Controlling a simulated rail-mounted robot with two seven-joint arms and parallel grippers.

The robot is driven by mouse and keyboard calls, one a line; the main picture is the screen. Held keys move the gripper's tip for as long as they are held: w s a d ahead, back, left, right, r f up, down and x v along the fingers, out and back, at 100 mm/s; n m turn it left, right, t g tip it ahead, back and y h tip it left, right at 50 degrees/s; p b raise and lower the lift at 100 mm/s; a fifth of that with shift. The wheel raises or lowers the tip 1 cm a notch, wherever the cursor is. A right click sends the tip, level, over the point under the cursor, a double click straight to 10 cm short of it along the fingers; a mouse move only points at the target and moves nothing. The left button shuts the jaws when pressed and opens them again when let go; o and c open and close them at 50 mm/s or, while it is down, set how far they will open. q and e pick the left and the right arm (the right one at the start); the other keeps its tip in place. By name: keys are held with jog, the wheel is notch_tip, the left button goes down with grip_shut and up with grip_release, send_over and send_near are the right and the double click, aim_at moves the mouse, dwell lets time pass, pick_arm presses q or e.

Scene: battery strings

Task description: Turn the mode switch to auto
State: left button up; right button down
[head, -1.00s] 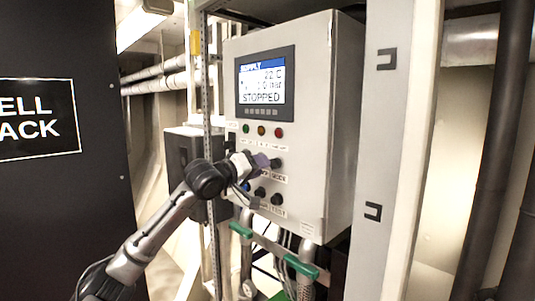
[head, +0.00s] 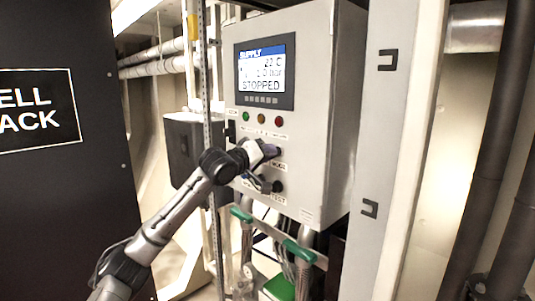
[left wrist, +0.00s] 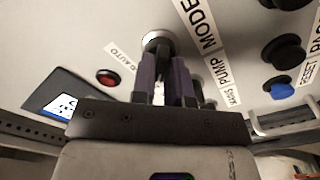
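The mode switch is mostly hidden behind my left gripper (head: 272,151) in the head view, on the grey control cabinet's front. In the left wrist view, a round switch with a pale metal collar (left wrist: 156,40) sits at the tips of my purple fingers (left wrist: 163,78), beside the MODE label (left wrist: 200,20). An AUTO label (left wrist: 120,60) lies to its left and a MAN label lower right. My right gripper is in neither view.
The cabinet's display (head: 264,72) reads STOPPED above green, orange and red lamps. Other black knobs (left wrist: 284,53) and a blue button (left wrist: 280,88) are close by on the panel. Green-handled pipes (head: 299,250) run below the cabinet. A black panel (head: 60,200) stands at left.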

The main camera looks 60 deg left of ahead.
pick_arm(q)
grip_shut()
jog(key=shift+m, duration=0.3)
jog(key=m+p, duration=0.1)
jog(key=m, duration=0.4)
jog(key=m+p, duration=0.2)
jog(key=m, duration=0.4)
jog(key=m+p, duration=0.2)
jog(key=m, duration=0.4)
jog(key=shift+d, duration=0.3)
jog(key=shift+m, duration=0.3)
jog(key=shift+o, duration=2.4)
grip_release()
